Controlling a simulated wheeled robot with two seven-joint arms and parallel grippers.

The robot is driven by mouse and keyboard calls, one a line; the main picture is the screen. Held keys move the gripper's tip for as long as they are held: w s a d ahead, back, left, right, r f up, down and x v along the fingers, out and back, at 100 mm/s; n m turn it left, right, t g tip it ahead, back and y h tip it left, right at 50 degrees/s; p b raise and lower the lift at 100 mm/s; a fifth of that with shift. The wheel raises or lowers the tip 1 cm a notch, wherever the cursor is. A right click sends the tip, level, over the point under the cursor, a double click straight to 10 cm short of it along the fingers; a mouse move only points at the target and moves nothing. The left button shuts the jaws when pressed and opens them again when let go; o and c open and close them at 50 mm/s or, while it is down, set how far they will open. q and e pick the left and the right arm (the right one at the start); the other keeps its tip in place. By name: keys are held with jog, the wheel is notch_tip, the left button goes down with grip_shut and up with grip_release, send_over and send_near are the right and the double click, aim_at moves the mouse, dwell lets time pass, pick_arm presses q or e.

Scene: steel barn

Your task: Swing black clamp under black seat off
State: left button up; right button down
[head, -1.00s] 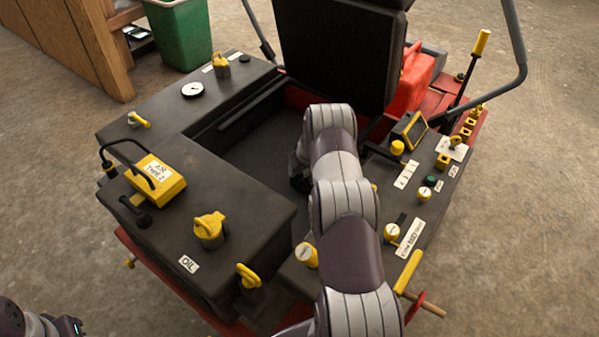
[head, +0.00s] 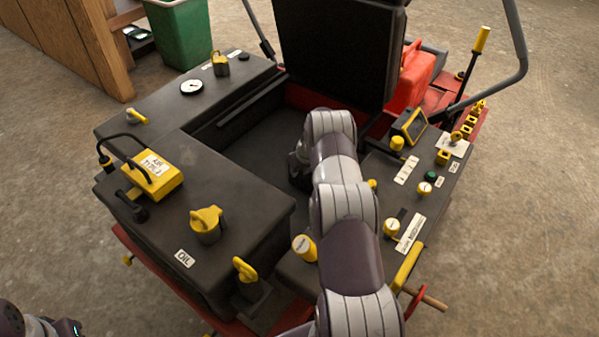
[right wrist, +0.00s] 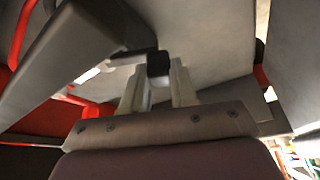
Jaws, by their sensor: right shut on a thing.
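The black seat (head: 342,50) stands tilted up at the back of the machine in the head view. In the right wrist view a small black block, seemingly part of the black clamp (right wrist: 158,64), sits between the two pale fingers of my right gripper (right wrist: 159,88). A dark bar runs to it from the left. The gripper is shut on it, below a light grey surface. In the head view my right arm reaches down into the open well and hides its own fingertips and the clamp. Only part of my left arm shows at the lower left; its fingers are out of view.
Dark panels with yellow caps, an oil cap (head: 206,224) and a yellow box (head: 153,175) flank the well. A control console (head: 410,190) lies close right of my arm. A grey bent bar (head: 521,50) rises at the right. In the wrist view large grey panels crowd the gripper.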

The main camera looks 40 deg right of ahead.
jog(key=shift+s+f+n+b, duration=0.1)
jog(key=shift+f+n+b, duration=0.15)
jog(key=shift+n+b, duration=0.1)
jog(key=shift+s+r, duration=0.1)
jog(key=shift+r, duration=0.2)
pick_arm(q)
jog(key=shift+s+f, duration=0.25)
jog(key=shift+f, duration=0.65)
pick_arm(e)
jog(key=c, duration=0.9)
grip_release()
pick_arm(q)
jog(key=shift+r+p, duration=0.65)
jog(key=shift+p, duration=0.1)
pick_arm(e)
jog(key=v, duration=1.2)
jog(key=shift+s+d+r, duration=0.2)
jog(key=shift+r, duration=0.05)
